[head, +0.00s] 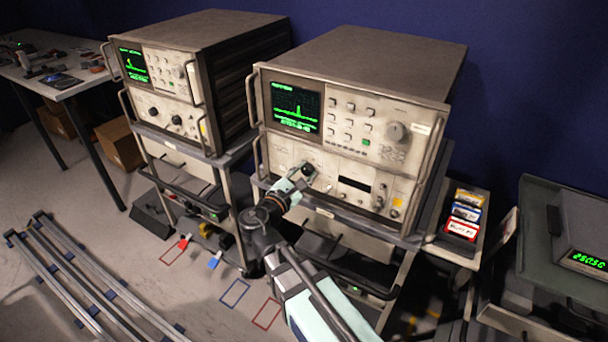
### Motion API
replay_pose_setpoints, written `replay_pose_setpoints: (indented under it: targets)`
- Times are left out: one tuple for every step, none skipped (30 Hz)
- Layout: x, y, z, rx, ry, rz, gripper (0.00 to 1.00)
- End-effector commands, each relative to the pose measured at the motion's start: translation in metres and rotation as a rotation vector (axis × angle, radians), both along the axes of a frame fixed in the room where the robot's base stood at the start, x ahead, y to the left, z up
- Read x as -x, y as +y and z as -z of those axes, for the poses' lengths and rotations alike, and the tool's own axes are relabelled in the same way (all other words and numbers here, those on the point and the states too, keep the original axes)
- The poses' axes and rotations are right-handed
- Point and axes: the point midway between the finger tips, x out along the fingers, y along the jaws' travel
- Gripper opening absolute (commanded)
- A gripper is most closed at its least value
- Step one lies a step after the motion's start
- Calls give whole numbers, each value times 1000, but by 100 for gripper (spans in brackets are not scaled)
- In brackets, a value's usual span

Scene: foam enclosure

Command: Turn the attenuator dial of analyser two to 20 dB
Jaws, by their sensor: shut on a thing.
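Two bench analysers stand side by side, the left analyser (150,82) and the nearer right analyser (300,148). I cannot read a label that tells which is analyser two. My gripper (309,178) is at the lower left front panel of the right analyser, below its green screen (296,105). It is shut on a small dial there. The gripper covers most of that dial, so its pointer and scale marks cannot be read. A large grey knob (397,132) sits at the upper right of the same front, clear of my gripper.
Handles (434,140) stick out from the analyser front. A side shelf (480,240) with coloured boxes (463,214) stands to the right, near a device with green digits (587,262). Rails (95,270) lie on the floor at the left; a table (60,75) stands behind.

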Motion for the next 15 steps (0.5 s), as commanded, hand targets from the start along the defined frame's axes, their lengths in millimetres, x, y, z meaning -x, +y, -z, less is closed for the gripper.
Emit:
replay_pose_setpoints:
  targets:
    - [0,0,0,0,0,0,0]
    - [0,0,0,0,-1,-1,0]
    - [0,0,0,1,0,-1,38]
    - [0,0,0,1,0,-1,49]
    - [0,0,0,1,0,-1,59]
    - [0,0,0,1,0,-1,60]
    - [0,0,0,1,0,-1,60]
    - [0,0,0,1,0,-1,60]
    - [0,0,0,1,0,-1,60]
    - [0,0,0,1,0,-1,60]
    - [0,0,0,1,0,-1,60]
    - [0,0,0,1,0,-1,60]
    - [0,0,0,1,0,-1,60]
    - [0,0,0,2,0,-1,60]
    - [1,1,0,2,0,-1,60]
